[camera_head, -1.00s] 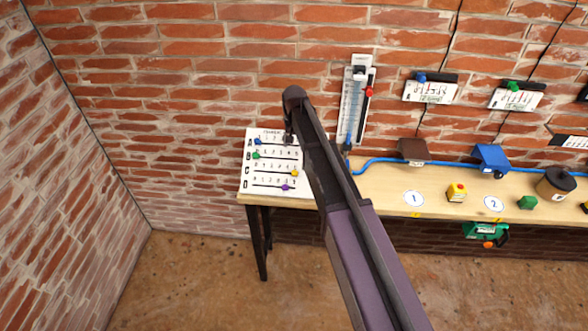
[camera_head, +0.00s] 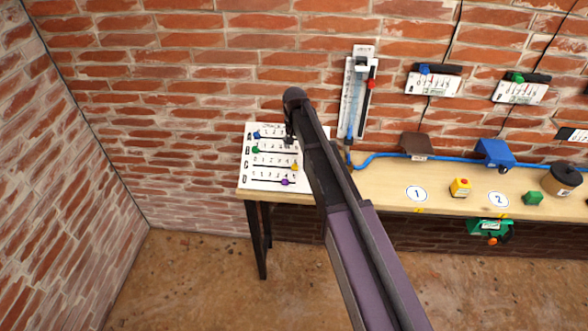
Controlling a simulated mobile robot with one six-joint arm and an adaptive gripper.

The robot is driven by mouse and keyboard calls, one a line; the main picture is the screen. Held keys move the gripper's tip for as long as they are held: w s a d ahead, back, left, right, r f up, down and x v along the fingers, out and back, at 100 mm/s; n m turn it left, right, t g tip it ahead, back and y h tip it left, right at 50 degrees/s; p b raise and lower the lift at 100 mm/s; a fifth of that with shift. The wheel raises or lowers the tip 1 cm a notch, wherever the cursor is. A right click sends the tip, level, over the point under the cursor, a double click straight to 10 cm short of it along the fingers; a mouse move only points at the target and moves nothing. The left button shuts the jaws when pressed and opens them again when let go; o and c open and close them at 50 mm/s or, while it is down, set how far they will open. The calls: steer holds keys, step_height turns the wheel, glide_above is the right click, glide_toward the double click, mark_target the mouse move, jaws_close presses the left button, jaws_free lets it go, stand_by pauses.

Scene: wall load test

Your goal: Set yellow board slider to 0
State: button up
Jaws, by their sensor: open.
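The white slider board (camera_head: 248,160) stands at the left end of the wooden table, with rows lettered down its left side. The yellow slider (camera_head: 294,167) is in the third row, at the right end of its visible track. The blue slider (camera_head: 256,134) and green slider (camera_head: 256,149) sit at the left of the upper rows. The purple slider (camera_head: 285,182) is right of the middle in the bottom row. My arm hides the board's right edge.
The table (camera_head: 375,184) runs right, bearing a yellow button box (camera_head: 460,187), a green block (camera_head: 533,198) and brown and blue holders. A blue hose (camera_head: 380,155) lies along its back. A tall gauge (camera_head: 354,98) with a red marker hangs on the brick wall. The floor at left is clear.

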mark_target(294, 165)
steer(key=shift+f+b, duration=4.8)
steer(key=shift+f, duration=0.25)
jaws_close()
steer(key=shift+a, duration=0.15)
